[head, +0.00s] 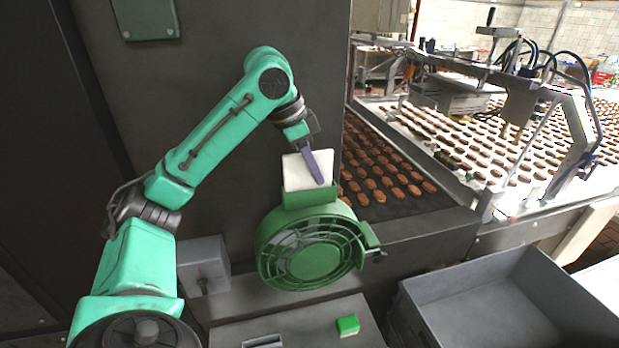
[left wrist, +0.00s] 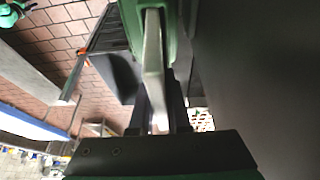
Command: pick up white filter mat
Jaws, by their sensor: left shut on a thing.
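The white filter mat (head: 296,174) stands upright in the slot at the top of the round green fan housing (head: 262,245). Its upper part sticks out above the green frame. My left gripper (head: 316,168) reaches down over the mat from above and is shut on it. In the left wrist view, the mat (left wrist: 154,55) shows as a thin pale edge between the dark fingers (left wrist: 158,95). The lower part of the mat is hidden by the green housing. My right gripper is not in view.
A conveyor with rows of brown cookies (head: 375,180) runs behind at the right. A grey crate (head: 480,290) stands at the lower right. A green button (head: 348,325) sits on a grey box in front. A dark machine wall rises close behind the arm.

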